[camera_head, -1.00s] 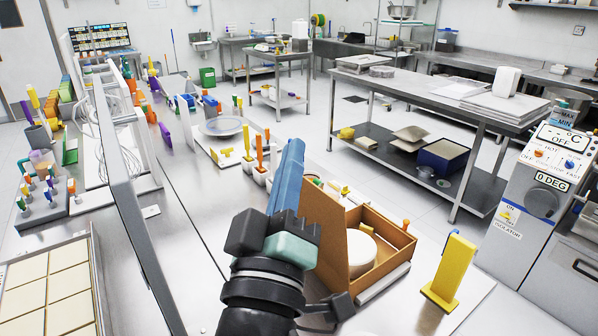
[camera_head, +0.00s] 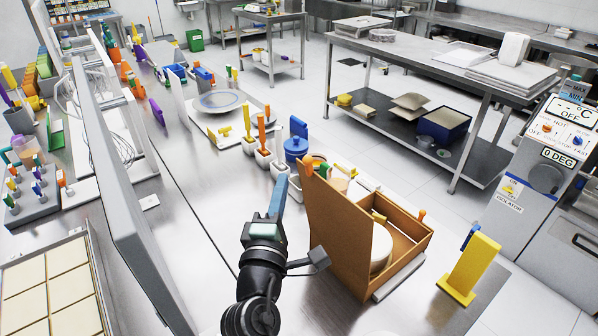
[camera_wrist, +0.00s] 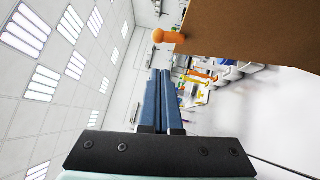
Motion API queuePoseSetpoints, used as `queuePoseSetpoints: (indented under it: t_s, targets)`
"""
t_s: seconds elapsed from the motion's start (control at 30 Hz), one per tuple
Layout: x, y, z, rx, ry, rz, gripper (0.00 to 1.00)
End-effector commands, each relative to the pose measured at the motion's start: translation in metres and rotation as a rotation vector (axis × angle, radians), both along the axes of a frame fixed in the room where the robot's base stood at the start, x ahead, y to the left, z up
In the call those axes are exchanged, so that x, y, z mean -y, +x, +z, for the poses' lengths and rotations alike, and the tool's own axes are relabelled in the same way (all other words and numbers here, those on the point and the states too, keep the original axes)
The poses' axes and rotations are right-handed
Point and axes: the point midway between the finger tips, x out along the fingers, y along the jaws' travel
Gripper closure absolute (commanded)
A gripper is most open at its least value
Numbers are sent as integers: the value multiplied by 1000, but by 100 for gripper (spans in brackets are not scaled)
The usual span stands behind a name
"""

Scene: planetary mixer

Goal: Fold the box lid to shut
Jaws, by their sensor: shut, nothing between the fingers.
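The brown box (camera_head: 407,262) stands on the right part of the steel table. Its lid (camera_head: 337,240) stands upright on the box's left side, so the box is open. A round pale thing sits inside, partly hidden by the lid. An orange knob (camera_head: 308,165) sticks out at the lid's top corner. My gripper (camera_head: 283,182), with blue fingers, is left of the lid, on its outer face side, shut and empty. In the wrist view the shut fingers (camera_wrist: 165,73) are beside the lid (camera_wrist: 260,32) and its knob (camera_wrist: 169,36), with a visible gap.
A yellow stand (camera_head: 470,268) is right of the box. A blue pot (camera_head: 296,149) and white cups with colored-handled tools (camera_head: 263,157) stand behind my gripper. A tall metal panel (camera_head: 135,215) rises on the left. The bare table between panel and gripper is clear.

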Motion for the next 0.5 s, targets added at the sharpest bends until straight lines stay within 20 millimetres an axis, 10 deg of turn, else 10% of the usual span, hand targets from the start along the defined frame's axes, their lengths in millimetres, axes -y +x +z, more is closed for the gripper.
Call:
queuePoseSetpoints:
  t_s: [0.5]
  targets:
    - [32, 21, 7, 0, 2, 0, 100]
